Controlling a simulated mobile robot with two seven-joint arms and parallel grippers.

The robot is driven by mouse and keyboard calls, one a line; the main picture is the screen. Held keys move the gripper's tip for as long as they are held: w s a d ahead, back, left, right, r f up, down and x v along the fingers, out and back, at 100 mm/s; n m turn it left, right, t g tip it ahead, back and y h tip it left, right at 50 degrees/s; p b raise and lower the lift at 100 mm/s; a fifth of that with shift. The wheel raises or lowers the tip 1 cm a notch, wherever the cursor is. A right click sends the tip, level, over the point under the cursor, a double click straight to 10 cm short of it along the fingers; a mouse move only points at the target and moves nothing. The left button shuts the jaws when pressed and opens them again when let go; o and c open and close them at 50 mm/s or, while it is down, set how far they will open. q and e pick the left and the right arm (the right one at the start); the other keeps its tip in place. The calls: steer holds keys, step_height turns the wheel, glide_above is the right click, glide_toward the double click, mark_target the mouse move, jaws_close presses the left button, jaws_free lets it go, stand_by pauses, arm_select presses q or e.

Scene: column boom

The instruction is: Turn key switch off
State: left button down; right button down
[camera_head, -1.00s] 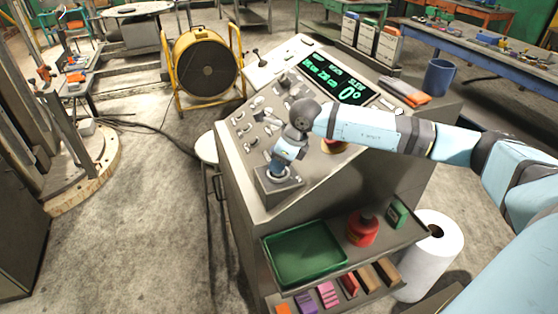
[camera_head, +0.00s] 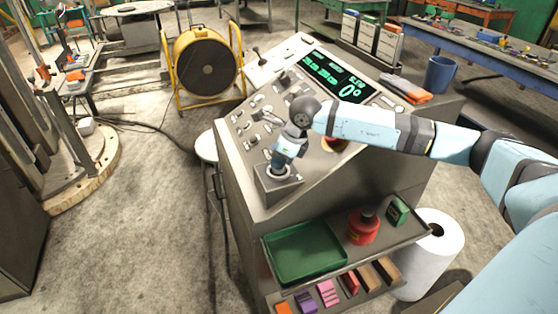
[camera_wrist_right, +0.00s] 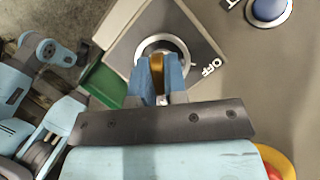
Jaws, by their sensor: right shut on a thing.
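The key switch (camera_wrist_right: 162,45) sits on a square plate at the near left corner of the sloped control console (camera_head: 226,150). In the right wrist view its round metal collar shows, with a brass-coloured key (camera_wrist_right: 157,66) standing in it and the word OFF beside it. My right gripper (camera_head: 279,170) reaches down onto the switch, and in the wrist view its blue fingers (camera_wrist_right: 158,78) are shut on the key. In the head view the gripper hides the key. My left gripper does not show in the head view.
A green tray (camera_head: 304,252), a red bottle (camera_head: 363,227) and several small blocks lie on shelves below the console. A lit display (camera_head: 338,74) and several switches are on the panel. A blue mug (camera_head: 439,74) stands on the right. A blue button (camera_wrist_right: 269,9) is near the key switch.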

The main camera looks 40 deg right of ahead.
steer(key=shift+w+f+n+g+y+b, duration=0.15)
steer(key=shift+n+g+y+b, duration=0.2)
steer(key=shift+n+b, duration=0.6)
steer(key=n+g+b, duration=0.1)
steer(key=n, duration=0.2)
steer(key=shift+y, duration=0.35)
steer(key=shift+n+g+b, duration=0.25)
steer(key=shift+n+b, duration=0.5)
steer(key=shift+n, duration=0.2)
steer(key=n+g+b, duration=0.1)
steer(key=n, duration=0.1)
steer(key=shift+n+b, duration=0.3)
steer(key=shift+b, duration=0.05)
steer(key=n+g+b, duration=0.1)
steer(key=n, duration=0.1)
steer(key=shift+n, duration=0.3)
steer(key=shift+n+g+b, duration=0.5)
steer(key=shift+n+b, duration=0.45)
steer(key=shift+n, duration=0.25)
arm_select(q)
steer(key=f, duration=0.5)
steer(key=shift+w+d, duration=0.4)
arm_select(e)
steer(key=shift+n, duration=0.3)
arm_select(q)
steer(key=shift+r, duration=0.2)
arm_select(e)
steer(key=shift+r, duration=0.2)
